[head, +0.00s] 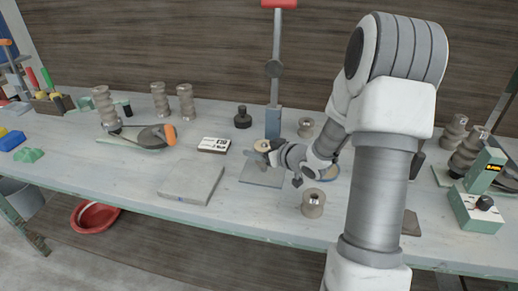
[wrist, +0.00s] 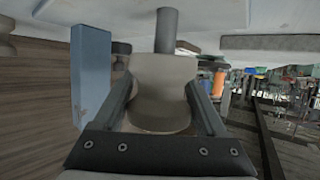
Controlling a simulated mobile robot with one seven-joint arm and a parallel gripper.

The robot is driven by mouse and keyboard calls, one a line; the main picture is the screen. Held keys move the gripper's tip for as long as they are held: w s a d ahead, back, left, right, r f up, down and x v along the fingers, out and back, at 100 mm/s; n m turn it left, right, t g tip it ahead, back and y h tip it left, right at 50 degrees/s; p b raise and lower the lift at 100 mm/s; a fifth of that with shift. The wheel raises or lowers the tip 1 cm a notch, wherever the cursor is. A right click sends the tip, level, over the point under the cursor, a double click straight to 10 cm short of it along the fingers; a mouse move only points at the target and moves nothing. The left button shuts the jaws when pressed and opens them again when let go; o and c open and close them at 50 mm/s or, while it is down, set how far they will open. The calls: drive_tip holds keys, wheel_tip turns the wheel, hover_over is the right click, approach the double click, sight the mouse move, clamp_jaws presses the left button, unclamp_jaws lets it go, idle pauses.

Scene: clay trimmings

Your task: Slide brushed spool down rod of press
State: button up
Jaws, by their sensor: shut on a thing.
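The press stands mid-bench in the head view, with a red handle (head: 278,3) on a tall column, a blue-grey block (head: 273,122) and a flat grey base plate (head: 262,176). My gripper (head: 263,152) is shut on a tan spool (head: 261,145), above the base plate in front of the column. In the wrist view the spool (wrist: 160,75) sits between both fingers of my gripper (wrist: 160,88). The grey rod (wrist: 166,28) lines up with the spool's end and meets it in the picture. Whether it enters the bore is hidden. The blue-grey block (wrist: 90,75) is close on the left.
One spool (head: 313,203) stands front right of the press, another (head: 306,127) behind my wrist. A grey slab (head: 192,181) and a small labelled box (head: 214,145) lie left. A dark knobbed object (head: 242,117) stands behind. The bench front between slab and press is clear.

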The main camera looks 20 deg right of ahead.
drive_tip(key=shift+f+b, duration=1.35)
drive_tip(key=shift+f, duration=0.45)
drive_tip(key=o, duration=1.6)
